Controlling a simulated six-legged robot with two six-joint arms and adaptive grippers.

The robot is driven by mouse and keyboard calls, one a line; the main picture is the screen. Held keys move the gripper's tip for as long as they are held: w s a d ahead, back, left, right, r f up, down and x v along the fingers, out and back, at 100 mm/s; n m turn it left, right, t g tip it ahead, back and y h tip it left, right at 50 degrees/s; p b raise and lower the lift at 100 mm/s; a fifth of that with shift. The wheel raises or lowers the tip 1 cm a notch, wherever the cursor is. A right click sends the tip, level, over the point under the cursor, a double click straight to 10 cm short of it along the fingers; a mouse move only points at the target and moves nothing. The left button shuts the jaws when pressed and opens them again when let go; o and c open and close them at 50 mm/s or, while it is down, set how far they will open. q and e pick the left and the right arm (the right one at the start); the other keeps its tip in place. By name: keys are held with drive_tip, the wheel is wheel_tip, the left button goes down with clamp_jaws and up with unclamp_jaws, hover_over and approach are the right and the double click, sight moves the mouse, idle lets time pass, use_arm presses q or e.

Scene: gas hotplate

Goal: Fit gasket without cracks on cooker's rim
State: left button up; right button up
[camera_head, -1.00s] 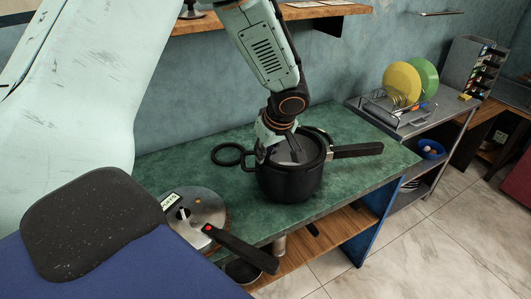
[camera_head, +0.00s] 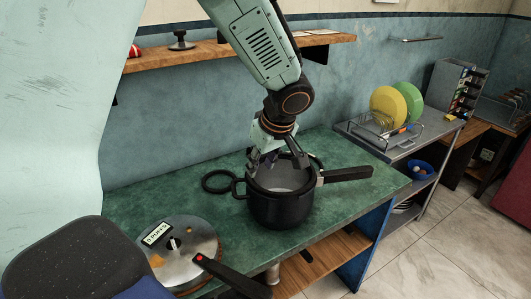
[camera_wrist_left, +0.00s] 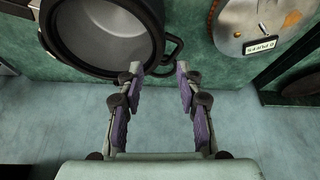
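The black cooker pot (camera_head: 281,208) stands open on the green counter, its long handle (camera_head: 347,174) pointing right. It also shows in the left wrist view (camera_wrist_left: 148,60). A black gasket ring (camera_head: 219,181) lies on the counter left of the pot. Cracks are too small to make out. My left gripper (camera_head: 279,160) is over the pot's back rim, open, with nothing between its fingers in the left wrist view (camera_wrist_left: 159,70). My right gripper is out of view.
The cooker lid (camera_head: 178,262) with a label and black handle lies at the counter's front left. A wooden shelf (camera_head: 220,50) runs along the wall. A dish rack (camera_head: 385,130) with plates stands at right. The counter's left back is clear.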

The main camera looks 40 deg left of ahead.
use_arm(q)
drive_tip(key=shift+v, duration=2.25)
